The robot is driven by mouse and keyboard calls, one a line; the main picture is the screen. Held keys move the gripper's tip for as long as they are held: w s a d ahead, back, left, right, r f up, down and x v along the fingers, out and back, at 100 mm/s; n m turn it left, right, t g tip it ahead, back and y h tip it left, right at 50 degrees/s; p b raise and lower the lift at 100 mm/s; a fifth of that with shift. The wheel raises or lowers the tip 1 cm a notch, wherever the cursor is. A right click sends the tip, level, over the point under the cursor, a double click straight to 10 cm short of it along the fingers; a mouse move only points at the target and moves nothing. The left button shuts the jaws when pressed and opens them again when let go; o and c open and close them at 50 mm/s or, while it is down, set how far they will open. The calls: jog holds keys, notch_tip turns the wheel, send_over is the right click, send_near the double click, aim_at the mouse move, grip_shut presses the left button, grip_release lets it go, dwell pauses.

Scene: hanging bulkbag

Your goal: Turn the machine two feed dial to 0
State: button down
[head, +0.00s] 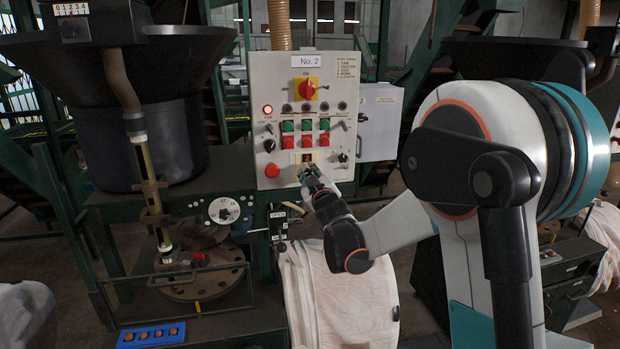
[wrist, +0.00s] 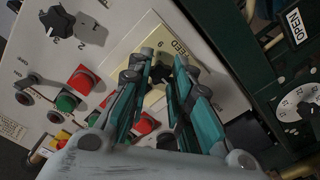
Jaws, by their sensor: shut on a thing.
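The grey control panel marked "No. 2" (head: 304,72) stands upright in the middle of the head view. My gripper (head: 309,172) is at its lower middle, and it also shows in the wrist view (wrist: 161,62). There its two teal-padded fingers are shut on the feed dial (wrist: 158,74), a dark knob mostly hidden between them. The dial sits on a cream plate lettered "FEED" (wrist: 168,43), with a figure "9" near its edge. The dial's pointer and most of its scale are covered, so I cannot tell its setting.
Red and green push buttons (head: 305,133) sit just above my gripper. A red emergency button (head: 271,170) is to its left and a black selector (head: 343,157) to its right. A red rotary switch (head: 307,88) is higher up. A white numbered dial (head: 224,211) is lower left.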

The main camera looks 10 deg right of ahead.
jog(key=n, duration=0.4)
jog(key=shift+f+n, duration=0.1)
jog(key=shift+n, duration=0.2)
jog(key=n+b, duration=0.1)
jog(key=n, duration=0.3)
jog(key=shift+n, duration=0.4)
jog(key=c, duration=1.4)
grip_release()
jog(key=shift+c, duration=0.2)
jog(key=shift+s, duration=0.1)
jog(key=s, duration=1.1)
jog(key=shift+s, duration=0.4)
